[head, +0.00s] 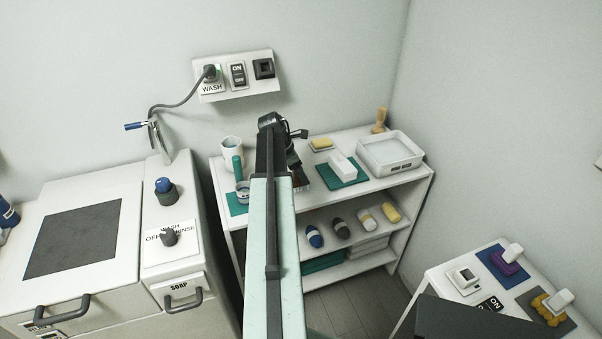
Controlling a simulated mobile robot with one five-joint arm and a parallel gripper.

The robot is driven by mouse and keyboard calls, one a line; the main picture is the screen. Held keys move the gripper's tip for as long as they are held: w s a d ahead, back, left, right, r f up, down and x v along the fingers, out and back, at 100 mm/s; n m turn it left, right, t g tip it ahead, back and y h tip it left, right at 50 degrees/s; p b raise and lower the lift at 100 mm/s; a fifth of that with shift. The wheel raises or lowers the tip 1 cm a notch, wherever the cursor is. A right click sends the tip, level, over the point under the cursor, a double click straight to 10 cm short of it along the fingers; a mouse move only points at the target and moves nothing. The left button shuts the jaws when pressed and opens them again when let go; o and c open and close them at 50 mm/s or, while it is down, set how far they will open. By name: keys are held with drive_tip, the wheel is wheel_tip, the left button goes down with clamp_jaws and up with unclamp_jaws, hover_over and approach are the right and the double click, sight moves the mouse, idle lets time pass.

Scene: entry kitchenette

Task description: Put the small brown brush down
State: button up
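My arm reaches out over the white shelf unit, and my gripper (298,158) is at its far end, above the left part of the top shelf. The arm hides most of the gripper, so its fingers and anything between them do not show clearly. A tan-brown upright object (380,120), possibly a brush, stands at the back right corner of the top shelf, behind a white tray (418,152). It is well to the right of my gripper and apart from it. I cannot tell whether it is the small brown brush.
The top shelf (385,183) also bears a white block (343,167) on a green mat, a yellow sponge (321,143), a white cup (232,150) and a green-handled item (238,168). Several rolls lie on the shelf below. A white washer unit (75,240) stands left.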

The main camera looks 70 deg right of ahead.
drive_tip(key=p+v, duration=0.9)
drive_tip(key=v, duration=0.2)
drive_tip(key=shift+r+p, duration=0.25)
drive_tip(key=shift+p, duration=0.15)
drive_tip(key=shift+w+a, duration=0.1)
